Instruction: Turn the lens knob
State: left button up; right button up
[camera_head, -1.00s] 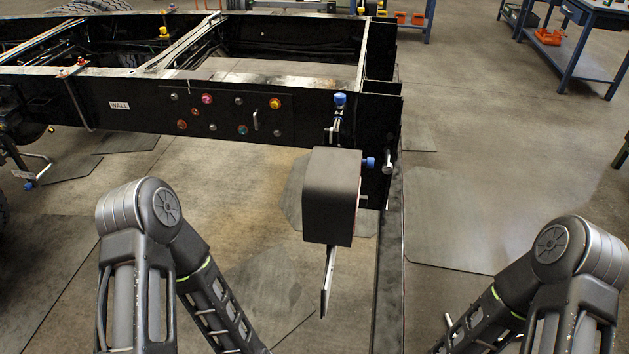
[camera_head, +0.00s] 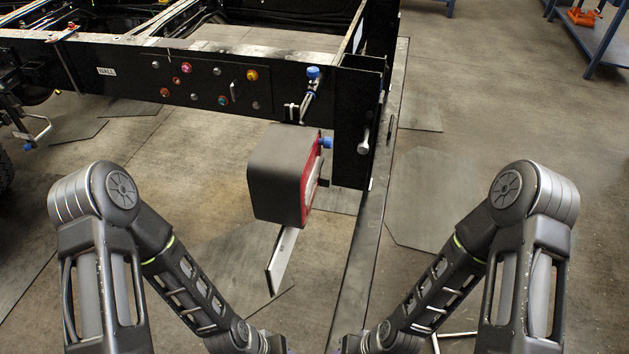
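A dark grey box-shaped lamp housing (camera_head: 278,180) is mounted at the end of the black chassis rail, with a red lens face (camera_head: 310,178) turned to the right and seen edge-on. A blue knob (camera_head: 326,143) sits at its upper right, and another blue knob (camera_head: 313,73) tops a fitting on the rail above. I cannot tell which one is the lens knob. My two arms come in from the lower left and lower right. Both forearms slope down towards the bottom middle, and both grippers are below the frame edge. Neither arm touches the lamp.
The black chassis rail (camera_head: 130,72) runs across the upper left, with several coloured buttons on a panel. A flat metal plate (camera_head: 282,262) hangs below the lamp housing. A blue bench (camera_head: 597,45) stands at the far right. The floor to the right is open.

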aim_at(328, 142)
jog(key=l+u, duration=0.4)
jog(key=l, duration=3.25)
